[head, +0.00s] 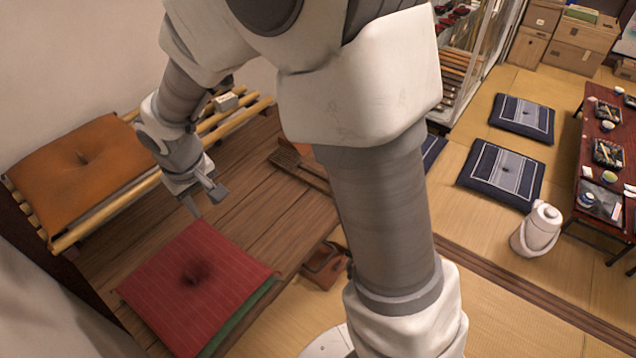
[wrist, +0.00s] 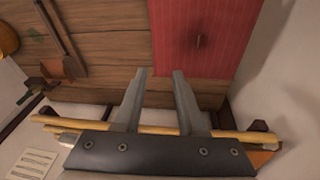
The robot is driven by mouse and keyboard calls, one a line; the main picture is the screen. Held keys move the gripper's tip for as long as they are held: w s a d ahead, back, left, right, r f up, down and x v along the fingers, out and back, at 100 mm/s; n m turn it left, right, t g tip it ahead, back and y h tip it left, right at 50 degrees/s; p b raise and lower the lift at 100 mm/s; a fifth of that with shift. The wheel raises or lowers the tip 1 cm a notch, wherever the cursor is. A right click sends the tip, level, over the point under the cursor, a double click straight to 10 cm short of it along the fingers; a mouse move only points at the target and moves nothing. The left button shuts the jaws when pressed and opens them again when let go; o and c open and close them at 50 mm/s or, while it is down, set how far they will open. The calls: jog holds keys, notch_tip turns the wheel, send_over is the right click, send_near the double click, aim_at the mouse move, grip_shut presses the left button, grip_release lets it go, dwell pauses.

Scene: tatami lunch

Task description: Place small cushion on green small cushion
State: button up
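A red striped cushion (head: 198,286) lies on the wooden platform at the lower left in the head view. A green cushion (head: 240,328) shows as a strip under its right edge. The red cushion also shows in the wrist view (wrist: 205,38), beyond my fingertips. My gripper (head: 206,207) is above the platform, just behind the red cushion's far edge and apart from it. In the wrist view my gripper (wrist: 160,74) has its two fingers apart with nothing between them. An orange cushion (head: 80,165) lies on a bamboo rack at the left.
The bamboo rack (head: 110,208) runs along the wall beside the wooden platform (head: 255,205). A wooden tool (head: 300,168) lies on the platform's far part. A brown item (head: 325,265) is by the platform's edge. Blue cushions (head: 500,172) and a low table (head: 590,165) are at the right.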

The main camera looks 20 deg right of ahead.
jog(key=s+d+r+m+t, duration=0.2)
jog(key=s+d+r, duration=0.5)
jog(key=d+r, duration=0.45)
jog(key=s+d+r+m, duration=0.1)
jog(key=s+d+r, duration=0.1)
jog(key=s, duration=0.4)
jog(key=s+d+r+m+t, duration=0.1)
jog(key=s+d+r, duration=0.1)
jog(key=s, duration=0.3)
jog(key=shift+s+d+r+m, duration=0.35)
jog(key=shift+d+r+m, duration=0.05)
jog(key=shift+d, duration=0.35)
